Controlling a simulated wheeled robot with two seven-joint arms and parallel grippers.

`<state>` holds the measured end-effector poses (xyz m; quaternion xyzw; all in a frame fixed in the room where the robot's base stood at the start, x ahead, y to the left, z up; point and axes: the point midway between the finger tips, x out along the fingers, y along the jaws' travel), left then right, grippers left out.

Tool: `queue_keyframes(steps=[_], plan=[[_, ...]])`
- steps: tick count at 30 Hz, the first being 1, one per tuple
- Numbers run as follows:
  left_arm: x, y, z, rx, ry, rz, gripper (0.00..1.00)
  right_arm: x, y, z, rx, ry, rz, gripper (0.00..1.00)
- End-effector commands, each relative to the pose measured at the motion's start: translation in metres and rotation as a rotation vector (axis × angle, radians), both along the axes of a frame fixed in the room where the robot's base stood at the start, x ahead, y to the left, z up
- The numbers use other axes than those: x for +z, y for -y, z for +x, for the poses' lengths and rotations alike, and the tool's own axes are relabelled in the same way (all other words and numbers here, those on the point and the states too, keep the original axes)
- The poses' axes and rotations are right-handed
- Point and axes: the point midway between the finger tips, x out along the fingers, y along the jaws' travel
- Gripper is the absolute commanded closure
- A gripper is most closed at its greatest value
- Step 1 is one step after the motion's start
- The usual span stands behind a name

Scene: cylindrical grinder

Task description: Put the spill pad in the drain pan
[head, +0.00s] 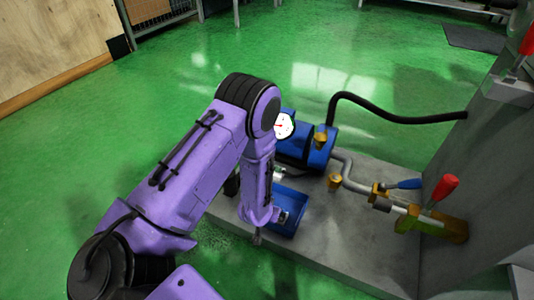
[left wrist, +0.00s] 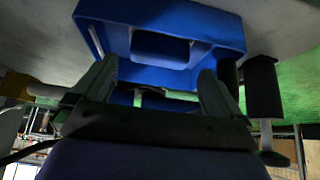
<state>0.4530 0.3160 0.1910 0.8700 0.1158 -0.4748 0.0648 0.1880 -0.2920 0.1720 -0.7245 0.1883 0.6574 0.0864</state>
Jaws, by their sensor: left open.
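The blue drain pan (head: 291,198) sits on the grey base plate, partly hidden behind my left arm in the head view. It fills the upper part of the left wrist view (left wrist: 225,30). A small dark blue block, perhaps the spill pad (left wrist: 160,47), shows inside the pan's outline; I cannot tell for sure. My left gripper (left wrist: 158,74) is open, its two fingers apart and pointing towards the pan. In the head view the left gripper (head: 281,217) is at the pan, largely hidden by the wrist. Whether it touches anything is unclear. My right gripper is out of view.
Behind the pan stands a blue pump unit (head: 305,147) with a white gauge (head: 284,126) and a black hose (head: 385,108). Pipes and a red-handled valve (head: 444,188) are to the right, before a grey wall. Green floor (head: 190,80) lies open at left.

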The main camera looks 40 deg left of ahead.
Motion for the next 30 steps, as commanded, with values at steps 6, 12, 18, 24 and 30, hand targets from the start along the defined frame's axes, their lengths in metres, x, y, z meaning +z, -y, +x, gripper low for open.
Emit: queue_keyframes(steps=[6, 12, 18, 24, 30], plan=[[0.047, 0.007, -0.025, 0.0, 0.0, 0.0, 0.0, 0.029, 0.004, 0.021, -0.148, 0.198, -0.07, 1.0], [0.059, 0.009, -0.035, 0.0, 0.001, 0.0, 0.0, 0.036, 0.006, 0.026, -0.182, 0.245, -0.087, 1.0], [0.04, 0.014, -0.075, 0.058, -0.049, -0.017, 0.0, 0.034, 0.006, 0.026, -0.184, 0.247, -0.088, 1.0], [0.014, 0.019, -0.211, 0.292, -0.19, -0.019, 0.0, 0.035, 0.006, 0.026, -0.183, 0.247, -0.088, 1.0], [0.016, 0.018, -0.241, 0.353, -0.21, -0.006, 0.0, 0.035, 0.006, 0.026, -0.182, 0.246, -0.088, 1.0]])
